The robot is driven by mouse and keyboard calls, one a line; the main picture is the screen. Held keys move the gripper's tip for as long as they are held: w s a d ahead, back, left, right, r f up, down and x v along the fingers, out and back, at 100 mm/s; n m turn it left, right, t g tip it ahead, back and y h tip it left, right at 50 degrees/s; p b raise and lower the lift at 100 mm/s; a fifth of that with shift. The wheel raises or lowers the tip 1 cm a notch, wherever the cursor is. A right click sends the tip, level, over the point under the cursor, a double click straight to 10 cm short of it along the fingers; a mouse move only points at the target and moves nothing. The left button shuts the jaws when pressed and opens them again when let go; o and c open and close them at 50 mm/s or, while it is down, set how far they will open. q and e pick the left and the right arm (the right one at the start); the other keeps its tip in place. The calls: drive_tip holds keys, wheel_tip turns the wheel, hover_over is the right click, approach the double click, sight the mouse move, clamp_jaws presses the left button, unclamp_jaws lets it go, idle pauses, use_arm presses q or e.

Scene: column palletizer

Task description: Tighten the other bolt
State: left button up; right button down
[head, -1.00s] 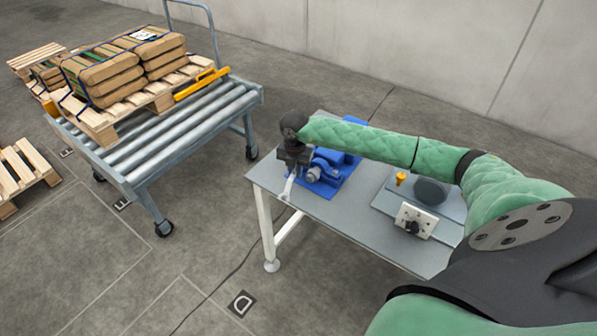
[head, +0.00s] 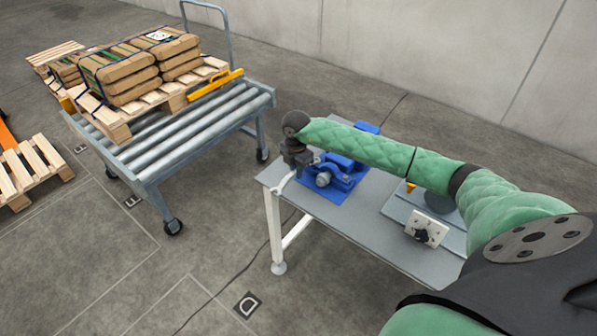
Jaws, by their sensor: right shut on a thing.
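My right gripper (head: 294,160) is at the left end of the grey table (head: 355,228) in the head view, fingers pointing down. It is shut on a pale metal wrench (head: 284,183), which sticks out below it near the table's left edge. A blue bolted fixture (head: 345,180) on a blue base stands just right of the gripper. The arm partly covers the fixture. The bolts are too small to tell apart, and I cannot tell whether the wrench touches one. My left gripper is not in view.
A control box (head: 426,229) with a black knob sits on the table's right part. A roller cart (head: 190,130) at the left carries a pallet (head: 112,124) of brown sacks (head: 125,80). Open floor lies between cart and table.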

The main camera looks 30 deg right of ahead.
drive_tip(key=shift+r, duration=0.1)
drive_tip(key=shift+r+p, duration=0.75)
drive_tip(key=shift+r, duration=0.9)
drive_tip(key=shift+r+p, duration=0.95)
drive_tip(key=shift+r, duration=1.55)
